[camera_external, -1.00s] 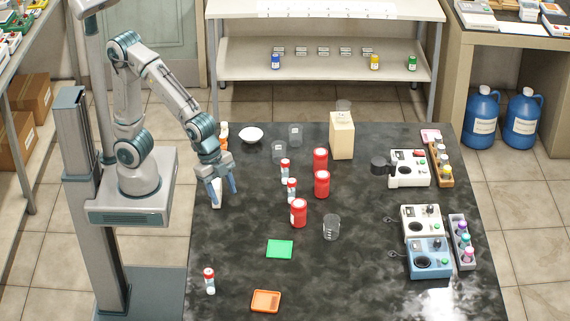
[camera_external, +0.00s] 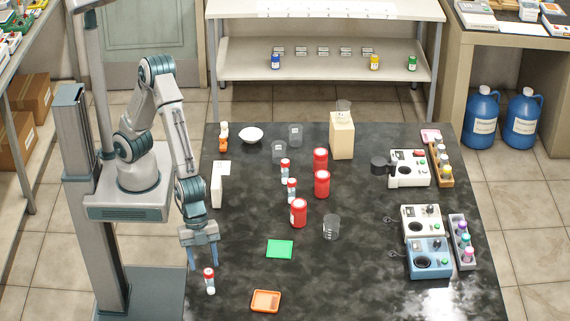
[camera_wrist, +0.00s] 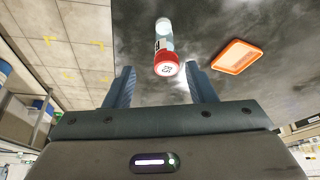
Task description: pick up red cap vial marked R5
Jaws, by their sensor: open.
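A small white vial with a red cap (camera_external: 209,281) stands upright on the black bench near its front left edge. In the wrist view the red-capped vial (camera_wrist: 165,62) shows a mark on its cap top, too small to read surely. My gripper (camera_external: 203,267) is open and empty, with its blue fingers just behind the vial in the external view. In the wrist view the open fingers of my gripper (camera_wrist: 160,85) point toward the vial, which lies between their lines and a little ahead of the tips. Two similar red-capped vials (camera_external: 285,172) (camera_external: 291,190) stand mid-bench.
An orange tray (camera_external: 265,301) lies right of the vial, and a green tray (camera_external: 279,249) lies farther back. Large red-capped jars (camera_external: 299,213), a beaker (camera_external: 331,228) and instruments (camera_external: 429,258) stand to the right. The bench around the vial is clear.

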